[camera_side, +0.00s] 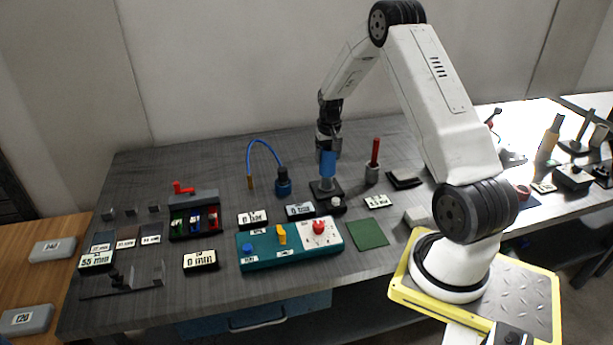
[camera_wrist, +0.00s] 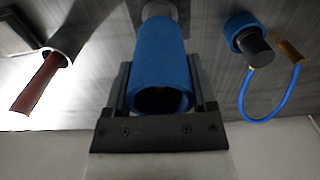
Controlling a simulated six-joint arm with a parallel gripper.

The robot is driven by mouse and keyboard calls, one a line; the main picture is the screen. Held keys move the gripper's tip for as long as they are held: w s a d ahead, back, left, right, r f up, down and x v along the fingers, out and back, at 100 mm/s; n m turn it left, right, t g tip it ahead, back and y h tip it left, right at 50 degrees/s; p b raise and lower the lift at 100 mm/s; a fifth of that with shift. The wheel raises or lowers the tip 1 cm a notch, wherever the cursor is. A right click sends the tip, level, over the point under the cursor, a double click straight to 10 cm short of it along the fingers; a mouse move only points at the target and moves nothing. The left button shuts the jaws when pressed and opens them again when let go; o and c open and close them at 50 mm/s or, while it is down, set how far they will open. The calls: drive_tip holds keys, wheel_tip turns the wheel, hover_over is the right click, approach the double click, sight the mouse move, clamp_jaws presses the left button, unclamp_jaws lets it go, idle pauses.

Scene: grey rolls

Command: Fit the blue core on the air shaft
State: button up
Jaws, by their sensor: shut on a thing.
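The blue core (camera_side: 327,163) is an upright hollow blue tube. My gripper (camera_side: 328,148) is shut on it from above. The air shaft (camera_side: 327,184) is a grey post on a dark square base, directly below the core. In the wrist view, the blue core (camera_wrist: 160,55) lies between the fingers of my gripper (camera_wrist: 161,72), with its open near end facing the camera. The grey air shaft (camera_wrist: 157,9) shows at the core's far end, roughly in line with it. I cannot tell whether the shaft's tip is inside the core.
A red rod in a grey holder (camera_side: 373,165) stands close on the right. A blue fitting with a curved hose (camera_side: 283,187) stands on the left. A teal control panel (camera_side: 262,258) with a red button and yellow switch lies in front, beside a green mat (camera_side: 367,235).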

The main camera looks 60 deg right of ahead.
sight(328, 164)
drive_tip(key=shift+f, duration=1.7)
drive_tip(key=o, duration=1.2)
drive_tip(key=shift+r, duration=3.95)
drive_tip(key=s+a+r+n+t, duration=0.1)
drive_tip(key=a+r+n, duration=0.1)
drive_tip(key=a, duration=0.7)
drive_tip(key=s+a+r+n, duration=0.1)
drive_tip(key=s+a+n, duration=0.1)
drive_tip(key=a, duration=0.6)
drive_tip(key=s+a+r+n+t, duration=0.1)
drive_tip(key=a+r+n, duration=0.15)
drive_tip(key=a, duration=0.65)
drive_tip(key=s+a, duration=0.2)
drive_tip(key=s+a+n, duration=0.1)
drive_tip(key=s+a, duration=0.1)
drive_tip(key=s+a+n, duration=0.1)
drive_tip(key=s+a, duration=0.1)
drive_tip(key=shift+s+a+f+n+t, duration=0.2)
drive_tip(key=shift+a+f+n+t, duration=0.05)
drive_tip(key=shift+f+t, duration=0.1)
